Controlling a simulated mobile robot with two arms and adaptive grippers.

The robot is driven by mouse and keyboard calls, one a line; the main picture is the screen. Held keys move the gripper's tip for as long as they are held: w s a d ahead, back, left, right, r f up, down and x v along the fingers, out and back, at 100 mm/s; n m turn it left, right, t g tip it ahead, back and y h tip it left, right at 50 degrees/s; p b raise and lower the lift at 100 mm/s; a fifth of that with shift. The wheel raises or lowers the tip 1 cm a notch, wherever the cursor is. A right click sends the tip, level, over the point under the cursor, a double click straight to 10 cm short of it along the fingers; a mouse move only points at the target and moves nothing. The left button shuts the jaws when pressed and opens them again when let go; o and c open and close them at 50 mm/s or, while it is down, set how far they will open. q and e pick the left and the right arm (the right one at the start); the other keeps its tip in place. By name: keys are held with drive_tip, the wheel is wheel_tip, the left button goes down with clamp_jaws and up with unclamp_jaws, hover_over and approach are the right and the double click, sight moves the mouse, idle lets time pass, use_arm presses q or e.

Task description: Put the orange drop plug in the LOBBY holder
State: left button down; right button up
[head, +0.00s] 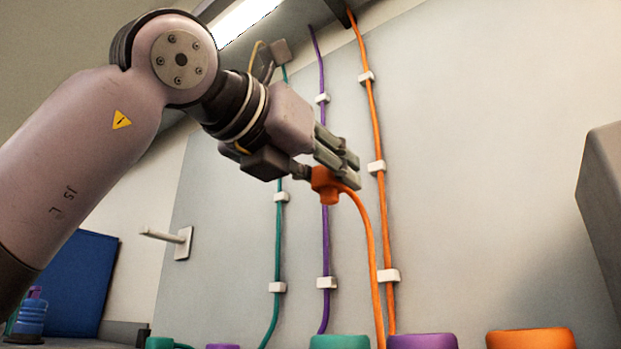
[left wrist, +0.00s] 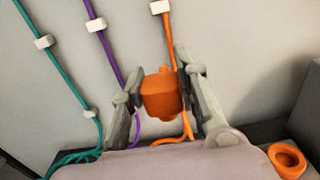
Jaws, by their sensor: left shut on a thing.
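The orange drop plug (head: 325,186) is held in the air by my left gripper (head: 335,165), in front of the grey wall panel. Its orange cord bends down from the plug past the bottom of the head view. In the left wrist view, the plug (left wrist: 161,94) sits between the two fingers of the left gripper (left wrist: 160,92). An orange round holder (head: 530,338) stands at the bottom right, apart from the plug; it also shows in the left wrist view (left wrist: 287,160), with a round opening. No LOBBY label can be read. My right gripper is not in view.
A teal holder (head: 340,342) and a purple holder (head: 422,341) stand left of the orange one, cut off by the picture's edge. Teal, purple and orange cords run down the wall panel (head: 480,150) through white clips. A white peg (head: 168,238) sticks out at left.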

use_arm(q)
drive_tip(key=s+d, duration=1)
drive_tip(key=d, duration=0.3)
drive_tip(key=shift+s+d+p, duration=0.2)
drive_tip(key=shift+p, duration=0.15)
idle(0.4)
